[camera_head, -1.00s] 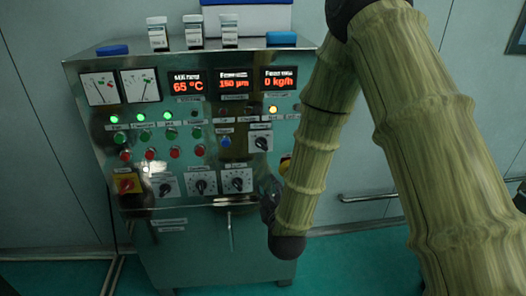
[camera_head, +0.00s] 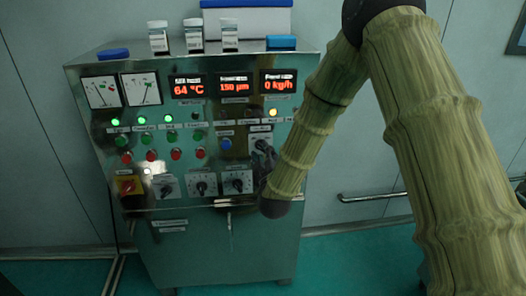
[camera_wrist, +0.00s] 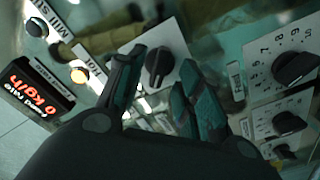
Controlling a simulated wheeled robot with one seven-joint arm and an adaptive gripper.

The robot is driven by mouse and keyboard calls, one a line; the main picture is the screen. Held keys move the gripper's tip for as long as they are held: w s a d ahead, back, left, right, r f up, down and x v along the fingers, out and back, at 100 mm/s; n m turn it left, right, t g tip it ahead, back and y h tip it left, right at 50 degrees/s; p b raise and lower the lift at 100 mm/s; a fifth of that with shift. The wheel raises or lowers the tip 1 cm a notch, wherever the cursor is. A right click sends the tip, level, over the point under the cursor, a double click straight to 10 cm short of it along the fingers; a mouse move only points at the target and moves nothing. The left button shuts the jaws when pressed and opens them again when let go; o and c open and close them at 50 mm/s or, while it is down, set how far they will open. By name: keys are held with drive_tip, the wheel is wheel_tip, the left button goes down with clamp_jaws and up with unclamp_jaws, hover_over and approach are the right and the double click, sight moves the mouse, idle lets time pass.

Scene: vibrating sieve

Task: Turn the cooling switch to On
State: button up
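The likely cooling switch (camera_head: 261,143) is a black knob on a white plate at the right of the control panel, partly covered by my gripper in the head view. Its label is too small to read surely. In the wrist view the knob (camera_wrist: 158,66) lies beyond and between my fingertips, with its plate around it. My gripper (camera_wrist: 161,78) is open, one finger on each side of the knob in the picture. I see no clear contact. In the head view my gripper (camera_head: 264,162) is dark and small, just in front of the switch.
The steel cabinet (camera_head: 215,250) carries displays, lamps, buttons and lower dials, including a dial (camera_head: 237,182) just below left of my gripper. A yellow-red main switch (camera_head: 129,186) is at lower left. Jars (camera_head: 194,36) and a white box (camera_head: 248,20) stand on top. Floor at right is clear.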

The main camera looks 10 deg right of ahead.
drive_tip(key=shift+w+d, duration=0.1)
drive_tip(key=shift+w, duration=0.6)
drive_tip(key=shift+c, duration=0.2)
clamp_jaws()
